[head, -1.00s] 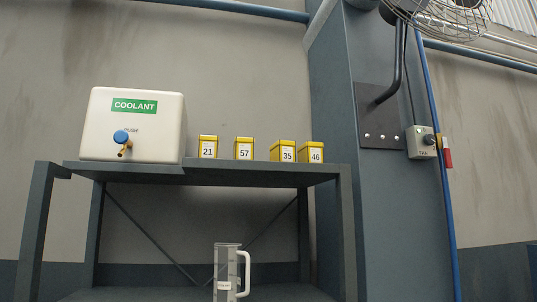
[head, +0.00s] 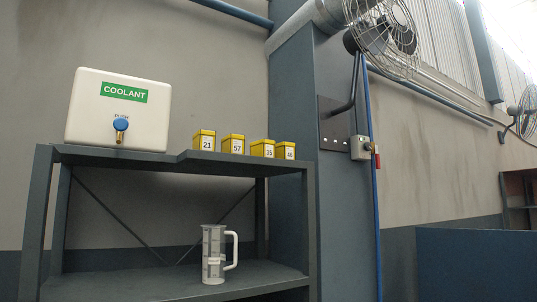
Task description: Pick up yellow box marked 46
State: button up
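The yellow box marked 46 (head: 285,151) stands on the top shelf of a dark metal rack (head: 110,154), at the right end of a row of yellow boxes. Its white label faces me. The box marked 35 (head: 262,148) is close beside it on the left. The boxes marked 57 (head: 233,144) and 21 (head: 204,140) stand further left. My gripper is not in the head view.
A white coolant tank (head: 118,108) with a blue knob stands on the shelf's left. A clear jug (head: 214,255) stands on the lower shelf. A dark column (head: 296,200) rises right behind the rack, with a switch box (head: 361,147) and a caged fan (head: 382,35).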

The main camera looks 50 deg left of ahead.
aim_at(284, 150)
jog(key=u, duration=1.35)
